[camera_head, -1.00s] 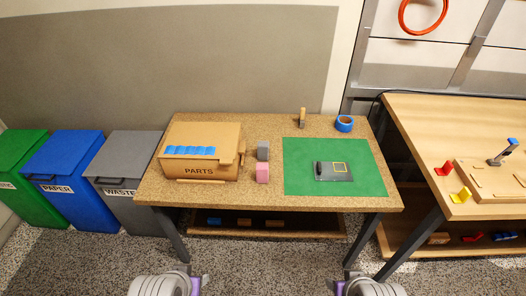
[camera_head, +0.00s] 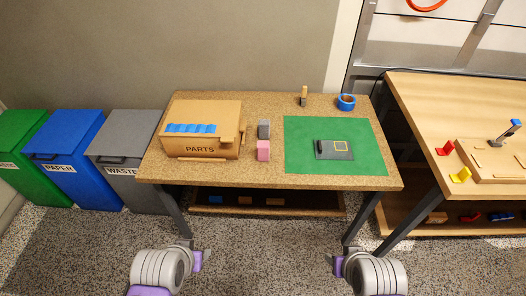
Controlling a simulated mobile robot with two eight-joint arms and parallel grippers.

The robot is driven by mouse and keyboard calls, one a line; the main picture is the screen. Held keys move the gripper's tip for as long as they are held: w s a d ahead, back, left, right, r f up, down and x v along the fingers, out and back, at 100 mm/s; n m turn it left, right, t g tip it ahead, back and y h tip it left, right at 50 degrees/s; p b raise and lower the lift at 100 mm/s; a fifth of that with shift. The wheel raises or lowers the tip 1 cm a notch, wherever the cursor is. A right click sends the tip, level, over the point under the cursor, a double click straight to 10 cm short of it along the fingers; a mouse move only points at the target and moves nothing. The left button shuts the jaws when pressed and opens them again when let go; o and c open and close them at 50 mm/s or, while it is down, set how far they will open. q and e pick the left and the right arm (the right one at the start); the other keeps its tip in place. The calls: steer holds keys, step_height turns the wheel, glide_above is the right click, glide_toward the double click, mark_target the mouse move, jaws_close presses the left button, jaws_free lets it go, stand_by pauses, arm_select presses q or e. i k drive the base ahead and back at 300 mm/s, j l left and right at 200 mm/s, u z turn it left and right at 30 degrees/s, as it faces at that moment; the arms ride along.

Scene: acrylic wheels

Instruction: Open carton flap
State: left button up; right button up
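A brown cardboard carton (camera_head: 202,110) labelled PARTS stands on the left part of the cork-topped table (camera_head: 270,107). Several blue strips (camera_head: 190,128) show along its upper front, and small tabs stick out at its right side and front bottom edge. My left gripper (camera_head: 204,256) is low in front of the table, below the carton and well apart from it. My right gripper (camera_head: 331,262) is low in front of the table's right part, far from the carton. Both appear empty; their fingers are too small and turned to tell open from shut.
Right of the carton are a grey block (camera_head: 263,128) and a pink block (camera_head: 263,151). A green mat (camera_head: 365,135) carries a grey plate (camera_head: 333,155). Blue tape (camera_head: 346,102) and a small upright tool (camera_head: 304,95) stand behind. Bins (camera_head: 130,150) stand left; a wooden bench (camera_head: 425,110) stands right.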

mark_target(205, 118)
steer(key=j+u, duration=0.35)
steer(key=i+j+u, duration=0.1)
steer(key=u, duration=0.25)
steer(key=i+j+u, duration=0.1)
steer(key=j+u, duration=0.25)
